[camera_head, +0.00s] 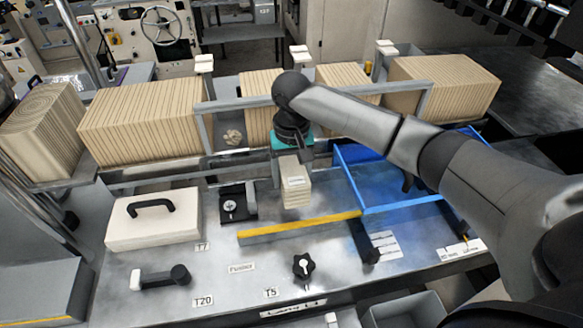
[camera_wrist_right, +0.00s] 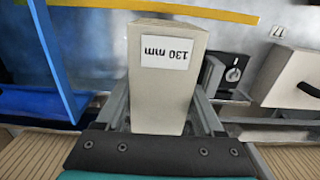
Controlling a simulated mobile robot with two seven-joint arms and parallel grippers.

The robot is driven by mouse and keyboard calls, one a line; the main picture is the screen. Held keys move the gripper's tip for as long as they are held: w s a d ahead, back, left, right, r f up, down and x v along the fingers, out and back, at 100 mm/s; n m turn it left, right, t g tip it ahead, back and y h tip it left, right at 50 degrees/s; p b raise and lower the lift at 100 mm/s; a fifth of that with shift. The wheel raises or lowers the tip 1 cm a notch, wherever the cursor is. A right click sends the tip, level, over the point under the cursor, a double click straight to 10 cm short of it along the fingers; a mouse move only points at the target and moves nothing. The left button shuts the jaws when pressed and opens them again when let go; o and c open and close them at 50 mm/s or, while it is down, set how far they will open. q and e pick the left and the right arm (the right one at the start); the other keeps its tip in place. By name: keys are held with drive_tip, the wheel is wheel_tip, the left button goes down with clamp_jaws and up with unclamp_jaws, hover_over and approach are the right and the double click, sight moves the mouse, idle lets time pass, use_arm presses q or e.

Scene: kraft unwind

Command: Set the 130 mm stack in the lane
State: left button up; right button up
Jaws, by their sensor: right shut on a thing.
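The 130 mm stack (camera_head: 297,197) is a pale block with a white label on its face. In the right wrist view the stack (camera_wrist_right: 162,95) shows that label upside down, reading "130 mm". My right gripper (camera_head: 293,160) is shut on it and holds it upright, pointing down, above the metal bench near the yellow strip (camera_head: 300,227). Whether its base touches anything cannot be told. Tan stacks stand in a row behind a grey rail, with a gap (camera_head: 232,118) between the long left stack (camera_head: 145,120) and the middle stack (camera_head: 258,95). My left gripper is not in view.
A blue open frame (camera_head: 400,209) stands right of the stack. A white case with a black handle (camera_head: 153,220) and a small dial block (camera_head: 237,203) lie left. A black knob (camera_head: 303,266) and a crank handle (camera_head: 160,277) are at the front. A crumpled scrap (camera_head: 233,137) lies in the gap.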

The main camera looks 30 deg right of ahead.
sight(291, 165)
drive_tip(key=shift+f, duration=1.2)
drive_tip(key=shift+f+b, duration=0.6)
drive_tip(key=shift+f, duration=0.65)
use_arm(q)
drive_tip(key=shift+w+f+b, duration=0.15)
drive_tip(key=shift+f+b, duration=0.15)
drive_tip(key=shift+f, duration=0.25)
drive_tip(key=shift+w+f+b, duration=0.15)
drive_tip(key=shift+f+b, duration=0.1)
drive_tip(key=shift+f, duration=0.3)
use_arm(e)
drive_tip(key=shift+f, duration=1.95)
drive_tip(key=o, duration=1.5)
drive_tip(key=shift+o, duration=0.2)
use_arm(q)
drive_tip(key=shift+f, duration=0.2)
use_arm(e)
wheel_tip(291, 165, up, 15)
drive_tip(key=shift+r, duration=0.1)
